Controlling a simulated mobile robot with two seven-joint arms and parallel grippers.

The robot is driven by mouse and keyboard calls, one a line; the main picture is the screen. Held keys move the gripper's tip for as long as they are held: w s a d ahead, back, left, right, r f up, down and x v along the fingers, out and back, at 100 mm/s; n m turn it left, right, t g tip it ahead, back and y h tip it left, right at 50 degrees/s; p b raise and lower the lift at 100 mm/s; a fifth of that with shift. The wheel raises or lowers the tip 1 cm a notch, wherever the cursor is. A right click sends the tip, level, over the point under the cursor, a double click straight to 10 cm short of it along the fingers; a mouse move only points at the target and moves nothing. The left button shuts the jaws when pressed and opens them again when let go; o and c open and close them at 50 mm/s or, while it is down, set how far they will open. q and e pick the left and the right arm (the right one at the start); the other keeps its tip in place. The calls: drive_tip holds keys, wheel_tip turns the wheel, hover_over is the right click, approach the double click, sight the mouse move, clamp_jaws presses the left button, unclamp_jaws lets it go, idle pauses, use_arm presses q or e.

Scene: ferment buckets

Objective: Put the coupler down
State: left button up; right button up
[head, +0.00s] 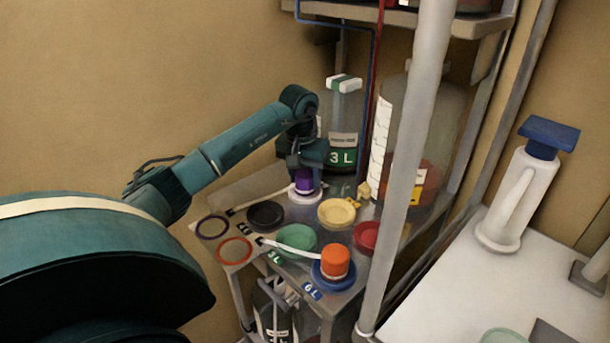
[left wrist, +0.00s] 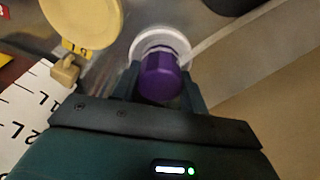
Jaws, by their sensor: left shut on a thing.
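The purple coupler (head: 304,184) is at the back of the metal shelf, on or just above a round white piece (head: 305,197). My left gripper (head: 304,171) comes down on it from above. In the left wrist view the purple coupler (left wrist: 162,78) sits between my two fingers (left wrist: 160,85), with the white ring (left wrist: 160,41) around its far end. I cannot tell whether the white piece touches the shelf. A second, orange coupler (head: 335,262) stands on a blue lid (head: 333,281) at the front, with a white hose (head: 290,246). My right gripper is not in view.
Black (head: 265,216), green (head: 297,240), yellow (head: 337,212) and red (head: 366,236) lids crowd the shelf. Purple (head: 213,227) and red (head: 235,250) rings lie at its left edge. A 3 L bottle (head: 343,120) stands behind. A grey post (head: 410,150) rises at right.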

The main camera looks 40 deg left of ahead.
sight(301, 178)
use_arm(q)
drive_tip(key=shift+f, duration=0.15)
drive_tip(key=o, duration=1.1)
drive_tip(key=shift+c, duration=0.2)
wheel_tip(301, 178, up, 12)
drive_tip(key=s, duration=0.1)
drive_tip(key=shift+s+d, duration=0.25)
drive_tip(key=shift+s, duration=0.1)
drive_tip(key=shift+s, duration=0.1)
